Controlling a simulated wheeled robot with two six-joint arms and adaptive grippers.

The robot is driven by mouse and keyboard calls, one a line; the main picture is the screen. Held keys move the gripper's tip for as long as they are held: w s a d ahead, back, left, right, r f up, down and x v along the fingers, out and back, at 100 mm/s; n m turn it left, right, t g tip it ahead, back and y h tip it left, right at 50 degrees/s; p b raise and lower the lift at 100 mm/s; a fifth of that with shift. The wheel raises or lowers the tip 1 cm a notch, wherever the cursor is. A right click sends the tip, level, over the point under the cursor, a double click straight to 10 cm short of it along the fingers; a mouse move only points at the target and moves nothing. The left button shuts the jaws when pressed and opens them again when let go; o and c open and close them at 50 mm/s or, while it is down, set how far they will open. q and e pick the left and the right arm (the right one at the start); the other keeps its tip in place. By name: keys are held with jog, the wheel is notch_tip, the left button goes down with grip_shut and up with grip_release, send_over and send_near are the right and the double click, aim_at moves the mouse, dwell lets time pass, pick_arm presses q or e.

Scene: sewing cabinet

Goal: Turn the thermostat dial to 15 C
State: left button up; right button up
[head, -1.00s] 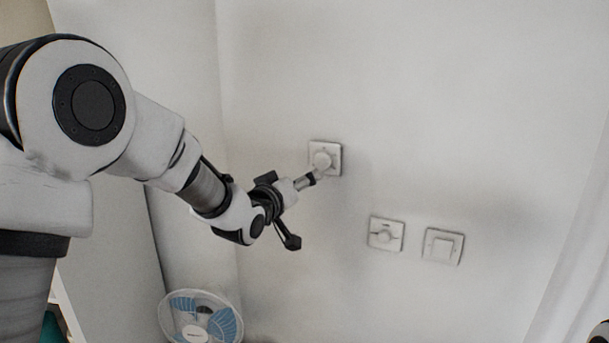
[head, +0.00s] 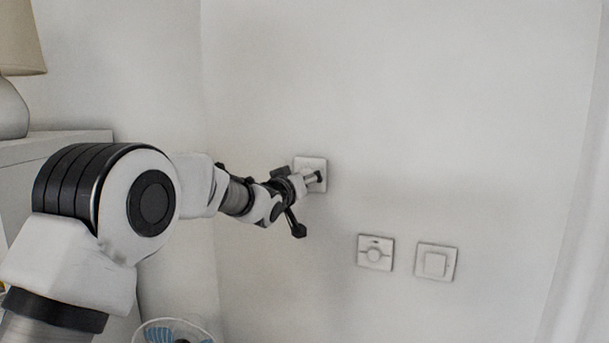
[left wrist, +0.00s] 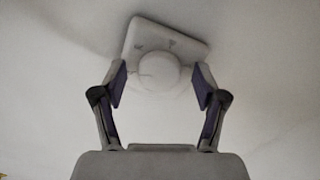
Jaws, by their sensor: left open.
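A white round dial (left wrist: 158,72) stands out from a square white wall plate (left wrist: 178,42); that plate also shows in the head view (head: 311,161). My left gripper (head: 318,178) is at this plate in the head view and hides most of the dial. In the left wrist view my left gripper (left wrist: 160,80) is open, with one finger on each side of the dial. Small gaps seem to show between the fingers and the dial. The marks on the plate are too blurred to read, so the dial's setting cannot be told. My right gripper is not in view.
A lamp (head: 18,40) stands on a cabinet (head: 55,150) at left. The wall around the plates is clear.

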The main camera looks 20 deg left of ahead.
pick_arm(q)
jog(key=shift+s+r, duration=0.1)
jog(key=shift+s, duration=0.05)
jog(key=c, duration=1.2)
jog(key=shift+o, duration=0.2)
jog(key=shift+n+p, duration=0.9)
jog(key=shift+n, duration=0.1)
jog(key=o, duration=1.2)
jog(key=shift+c, duration=0.2)
